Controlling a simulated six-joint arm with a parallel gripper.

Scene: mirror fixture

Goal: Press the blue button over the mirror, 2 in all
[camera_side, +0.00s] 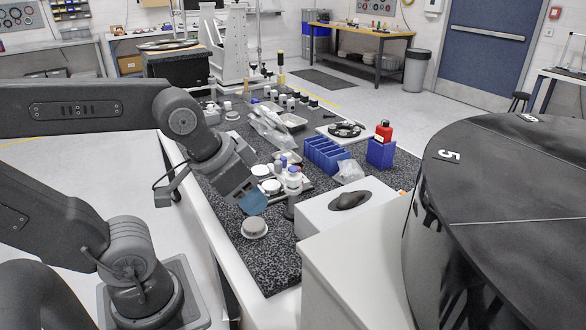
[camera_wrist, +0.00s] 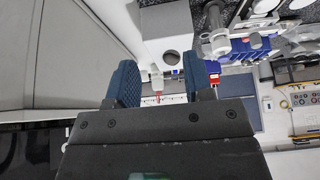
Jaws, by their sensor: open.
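My gripper (camera_side: 252,203) is low over the speckled dark bench, with its blue fingertip pad above a round white-and-grey disc (camera_side: 255,228). In the wrist view my gripper (camera_wrist: 161,82) has its two blue ribbed fingers apart, with nothing held between them. I cannot make out a blue button in either view. A large glossy black round top (camera_side: 510,185) with a "5" label stands at the right in the side view; I cannot tell whether it is the mirror. It is apart from my gripper.
A white box (camera_side: 320,219) with a dark oval piece (camera_side: 350,200) on it stands right of my gripper. Bottles (camera_side: 292,180), blue bins (camera_side: 326,157) and a blue box (camera_side: 380,153) under a red item (camera_side: 383,132) crowd the bench.

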